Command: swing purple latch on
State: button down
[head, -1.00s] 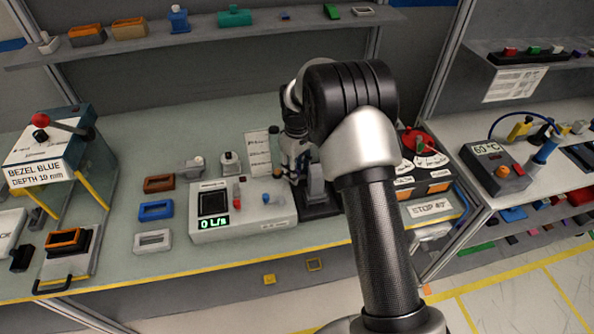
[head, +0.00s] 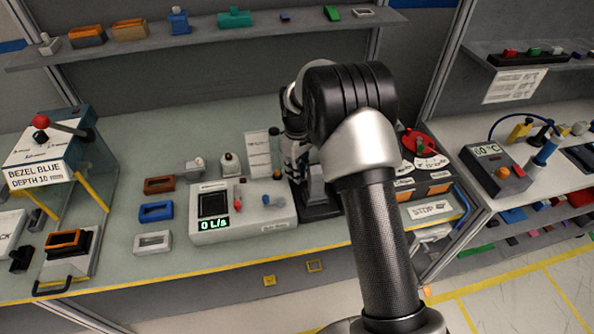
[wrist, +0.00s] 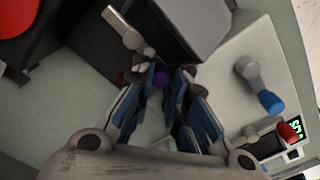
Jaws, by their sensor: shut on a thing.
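The purple latch shows in the wrist view as a small round purple part (wrist: 160,78) between my fingertips. The rest of it is hidden by the fingers. My gripper (wrist: 163,80) is shut on this purple part, beside a dark grey block. In the head view my gripper (head: 297,150) is over the bench behind the flow display box, mostly hidden by my own arm. The latch cannot be made out there.
A white box with a "0 L/s" display (head: 214,214) stands left of the gripper; its blue-tipped lever (wrist: 259,85) is close by. A red round dial (head: 418,142) is on the right. Coloured bezels (head: 156,211) lie farther left.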

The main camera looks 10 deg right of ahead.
jog(key=shift+w+m, duration=0.25)
jog(key=shift+m, duration=0.55)
jog(key=c, duration=1.5)
grip_release()
jog(key=shift+c, duration=0.2)
notch_tip(320, 180, up, 12)
